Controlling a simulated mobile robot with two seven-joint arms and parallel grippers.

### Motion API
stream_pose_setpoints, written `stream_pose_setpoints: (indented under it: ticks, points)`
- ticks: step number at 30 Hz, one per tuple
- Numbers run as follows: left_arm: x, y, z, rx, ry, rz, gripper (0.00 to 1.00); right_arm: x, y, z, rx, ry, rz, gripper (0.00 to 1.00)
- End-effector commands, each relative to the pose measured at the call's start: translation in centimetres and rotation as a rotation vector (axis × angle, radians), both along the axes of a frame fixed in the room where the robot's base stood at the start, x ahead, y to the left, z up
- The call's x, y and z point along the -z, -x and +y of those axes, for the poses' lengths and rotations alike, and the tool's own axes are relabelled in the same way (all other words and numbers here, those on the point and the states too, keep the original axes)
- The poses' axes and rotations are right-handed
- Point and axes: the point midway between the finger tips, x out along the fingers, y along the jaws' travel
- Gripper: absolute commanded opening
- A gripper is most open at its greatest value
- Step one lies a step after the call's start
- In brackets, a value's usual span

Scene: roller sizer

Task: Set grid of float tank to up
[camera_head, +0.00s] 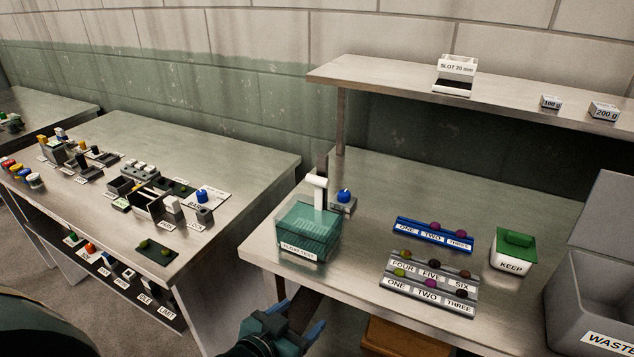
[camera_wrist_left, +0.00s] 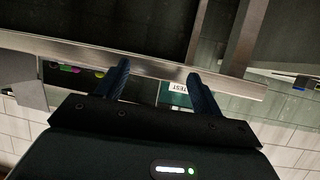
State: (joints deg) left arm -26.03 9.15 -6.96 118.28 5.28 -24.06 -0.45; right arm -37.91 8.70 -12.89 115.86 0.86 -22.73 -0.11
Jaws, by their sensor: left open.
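The float tank (camera_head: 292,240) is a teal see-through box with a test label, at the left front corner of the right-hand table. A white T-shaped handle (camera_head: 318,190) stands upright at its back against a dark post. The grid itself cannot be made out clearly through the tank wall. My left gripper (camera_head: 303,314) is open and empty, in front of and below the table's front edge, apart from the tank. In the left wrist view, my left gripper (camera_wrist_left: 158,74) has its fingers spread, with part of the tank (camera_wrist_left: 174,99) beyond the table edge. My right gripper is not in view.
The table edge (camera_head: 350,310) lies between my left gripper and the tank. A blue knob (camera_head: 344,195) sits behind the tank. A blue rack (camera_head: 432,234), a grey rack (camera_head: 428,284), a keep bin (camera_head: 512,254) and a waste bin (camera_head: 590,310) stand to the right.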

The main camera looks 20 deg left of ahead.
Motion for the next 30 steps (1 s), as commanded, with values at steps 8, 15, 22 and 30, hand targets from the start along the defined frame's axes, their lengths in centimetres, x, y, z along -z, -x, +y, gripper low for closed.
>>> stream_pose_setpoints:
  ticks: [8, 15, 22, 30]
  points:
    - [-14.1, -9.3, 5.6, -0.094, 0.049, -0.355, 0.84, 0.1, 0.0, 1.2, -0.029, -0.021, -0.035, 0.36]
    - [-16.3, -11.4, 6.2, -0.105, 0.058, -0.399, 0.84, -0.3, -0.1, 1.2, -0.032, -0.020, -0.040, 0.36]
    - [-16.3, -16.0, 5.8, -0.105, 0.058, -0.396, 0.84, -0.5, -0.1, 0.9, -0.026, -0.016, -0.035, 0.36]
    - [-16.2, -21.0, 5.4, -0.104, 0.057, -0.396, 0.84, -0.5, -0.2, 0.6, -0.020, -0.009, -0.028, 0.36]
